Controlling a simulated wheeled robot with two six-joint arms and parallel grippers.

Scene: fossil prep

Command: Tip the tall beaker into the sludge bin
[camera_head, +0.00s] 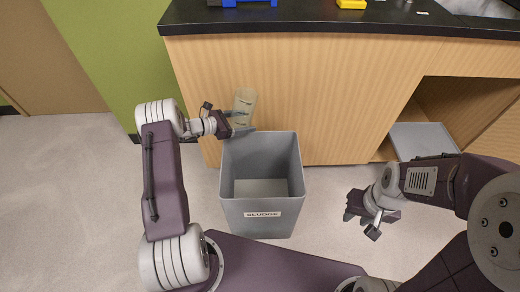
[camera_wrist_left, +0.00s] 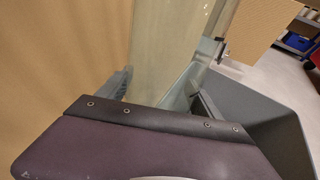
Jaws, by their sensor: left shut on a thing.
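The tall beaker (camera_head: 245,100) is clear with a pale yellowish tint. My left gripper (camera_head: 241,122) is shut on it and holds it above the back left rim of the sludge bin, in front of the cabinet. The beaker looks close to upright, with a slight lean. In the left wrist view the beaker (camera_wrist_left: 172,45) rises between the fingers, and its base is hidden. The grey sludge bin (camera_head: 262,211) stands open on the floor with a "SLUDGE" label; its visible floor is pale. My right gripper (camera_head: 361,222) is empty, its fingers apart, to the right of the bin.
A wooden cabinet (camera_head: 330,100) with a black countertop (camera_head: 300,20) stands right behind the bin. A blue item (camera_head: 245,2) and a yellow item (camera_head: 351,4) are on top. A grey tray (camera_head: 422,140) sits in the open bay at right. Floor left of the bin is clear.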

